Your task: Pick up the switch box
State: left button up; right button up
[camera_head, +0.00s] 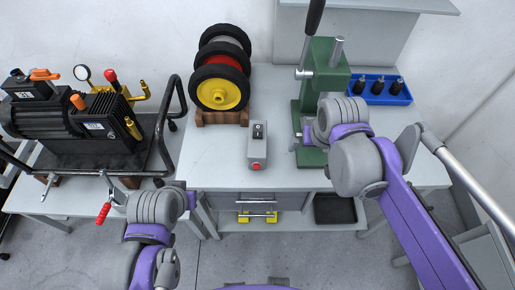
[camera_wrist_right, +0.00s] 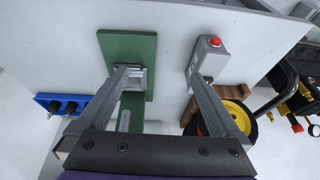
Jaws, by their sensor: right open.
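The switch box (camera_head: 257,149) is a small grey box with a black rocker switch and a red button. It lies on the light grey table, left of the green press, with the red button towards me. It also shows in the right wrist view (camera_wrist_right: 207,60), right of centre, beyond the right fingertip. My right gripper (camera_wrist_right: 160,75) is open and empty, its two fingers apart over the table, between the green press base and the switch box. In the head view my right wrist hides most of it. My left arm is at the lower left, away from the box; its fingers are not clear.
The green press (camera_head: 318,82) stands right of the box, close to my right arm. A blue tray (camera_head: 379,99) with black parts is behind it. Wheel-like reels (camera_head: 218,90) on a wooden stand are behind left. A pump (camera_head: 75,115) sits on a cart. Table left of the box is clear.

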jog(key=w+a+f+g+b, duration=0.1)
jog(key=w+a+g+b, duration=0.1)
jog(key=w+a, duration=0.5)
jog(key=g, duration=0.2)
send_over(258, 131)
jog(key=f+b, duration=0.1)
jog(key=f, duration=0.3)
jog(key=shift+s+f, duration=0.15)
jog(key=shift+s, duration=0.05)
jog(key=shift+w+f, duration=0.1)
jog(key=shift+f, duration=0.25)
notch_tip(258, 131, down, 5)
jog(key=shift+r, duration=0.2)
jog(key=shift+w+f, duration=0.15)
jog(key=shift+f, duration=2.65)
pick_arm(q)
jog(key=f, duration=0.1)
jog(key=s+f, duration=0.1)
jog(key=f, duration=0.1)
jog(key=s+f, duration=0.1)
jog(key=f, duration=0.1)
jog(key=shift+s+f, duration=0.1)
jog(key=shift+s, duration=0.15)
pick_arm(e)
jog(key=shift+c, duration=0.2)
